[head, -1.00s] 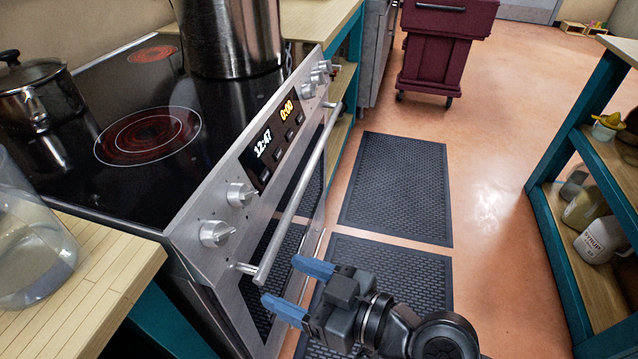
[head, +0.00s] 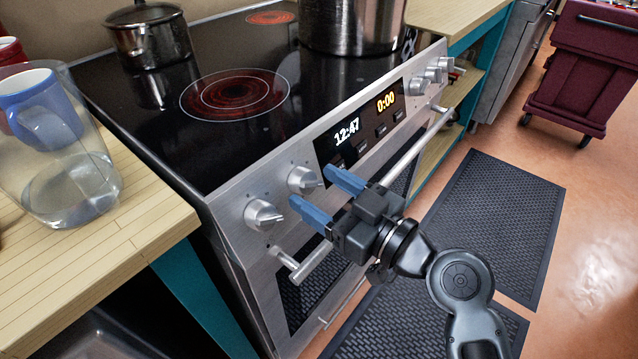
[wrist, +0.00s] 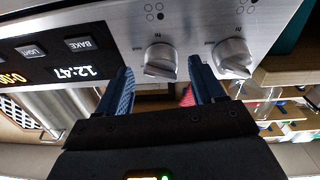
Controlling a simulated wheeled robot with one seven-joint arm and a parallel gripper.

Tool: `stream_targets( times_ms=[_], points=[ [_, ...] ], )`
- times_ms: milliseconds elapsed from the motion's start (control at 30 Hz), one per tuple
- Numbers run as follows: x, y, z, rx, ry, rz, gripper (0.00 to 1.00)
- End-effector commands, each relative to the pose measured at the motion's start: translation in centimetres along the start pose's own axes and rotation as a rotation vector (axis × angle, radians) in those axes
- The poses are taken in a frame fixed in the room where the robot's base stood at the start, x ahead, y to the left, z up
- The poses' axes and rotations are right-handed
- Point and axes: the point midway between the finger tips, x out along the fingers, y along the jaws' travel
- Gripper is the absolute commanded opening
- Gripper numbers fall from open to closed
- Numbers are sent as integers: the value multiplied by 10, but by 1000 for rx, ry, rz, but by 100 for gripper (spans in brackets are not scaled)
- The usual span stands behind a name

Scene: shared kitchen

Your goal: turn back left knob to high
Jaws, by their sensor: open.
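Two silver knobs are at the left end of the stove's front panel. The one closer to the display (head: 303,180) also shows in the wrist view (wrist: 160,60). The outer one (head: 262,214) also shows in the wrist view (wrist: 232,58). I cannot tell which is the back left knob. My gripper (head: 311,187), with blue fingers, is open in front of the panel. Its fingertips are either side of the knob closer to the display, in both views. I cannot tell if they touch it. The wrist view (wrist: 162,88) shows no object held.
The oven handle (head: 400,160) runs below the panel, close to my gripper. A large pot (head: 352,22) and a smaller pot (head: 152,38) stand on the black cooktop. A clear pitcher (head: 70,180) stands on the left counter (head: 150,215). Dark mats (head: 500,215) cover the floor.

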Motion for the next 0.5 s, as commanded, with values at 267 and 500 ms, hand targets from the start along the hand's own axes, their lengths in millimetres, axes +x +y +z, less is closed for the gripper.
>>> stream_targets(
  times_ms=[267, 500],
  points=[
    [12, 0, 0, -1, -1, 0, 68],
    [12, 0, 0, -1, -1, 0, 60]
  ],
)
